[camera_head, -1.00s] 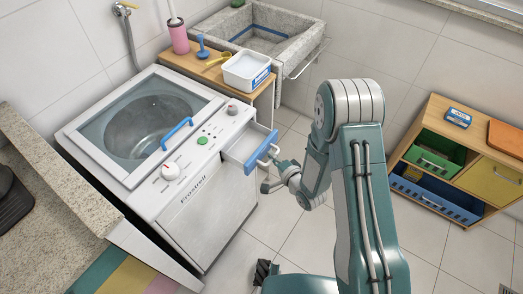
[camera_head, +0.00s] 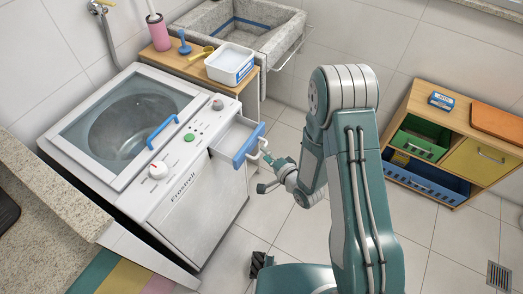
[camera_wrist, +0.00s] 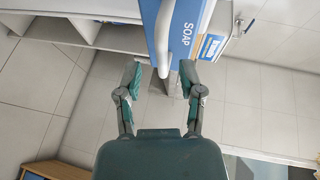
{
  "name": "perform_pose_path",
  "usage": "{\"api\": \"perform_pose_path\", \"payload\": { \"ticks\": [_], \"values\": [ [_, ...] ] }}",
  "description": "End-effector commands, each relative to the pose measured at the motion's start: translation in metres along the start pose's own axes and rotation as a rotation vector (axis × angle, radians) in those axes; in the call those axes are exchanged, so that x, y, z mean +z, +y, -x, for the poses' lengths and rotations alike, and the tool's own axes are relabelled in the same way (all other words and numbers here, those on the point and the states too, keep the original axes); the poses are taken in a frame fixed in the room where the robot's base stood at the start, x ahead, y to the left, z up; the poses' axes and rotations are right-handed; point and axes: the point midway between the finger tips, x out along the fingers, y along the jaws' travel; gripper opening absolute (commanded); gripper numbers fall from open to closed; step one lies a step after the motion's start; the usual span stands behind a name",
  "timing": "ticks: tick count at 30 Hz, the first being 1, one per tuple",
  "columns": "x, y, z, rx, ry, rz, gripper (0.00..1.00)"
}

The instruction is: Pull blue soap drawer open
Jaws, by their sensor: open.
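The blue-fronted soap drawer (camera_head: 249,145) stands pulled out of the white washing machine (camera_head: 150,180), with its pale inside showing. Its white handle (camera_head: 263,150) is on the outer face. In the wrist view the blue drawer front (camera_wrist: 190,22) reads SOAP, and the white handle (camera_wrist: 166,50) runs along it. My gripper (camera_head: 265,173) is just outside the drawer front, near the handle. In the wrist view my gripper (camera_wrist: 160,70) has its two fingers spread, with the lower end of the handle showing between them. Nothing is held; contact with the handle cannot be told.
A wooden shelf beside the washer holds a white tub (camera_head: 230,64), a yellow scoop (camera_head: 202,53) and a pink bottle (camera_head: 158,32). A stone sink (camera_head: 275,30) is behind. A wooden cabinet (camera_head: 415,100) with drawers stands right. Tiled floor is clear around my arm.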

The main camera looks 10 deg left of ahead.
Motion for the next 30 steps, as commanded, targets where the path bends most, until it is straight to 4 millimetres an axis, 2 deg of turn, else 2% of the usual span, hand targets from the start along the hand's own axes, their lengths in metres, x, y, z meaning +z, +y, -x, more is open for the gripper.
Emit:
{"api": "perform_pose_path", "payload": {
  "ticks": [6, 12, 17, 30],
  "values": [
    [-0.001, 0.001, 0.048, 0.004, 0.003, -0.002, 0.50],
    [-0.001, 0.002, 0.078, 0.005, 0.003, -0.001, 0.50],
    [0.000, 0.001, 0.087, 0.003, 0.001, 0.000, 0.50],
    [0.000, 0.001, 0.087, 0.003, 0.000, 0.000, 0.50]
  ]
}}
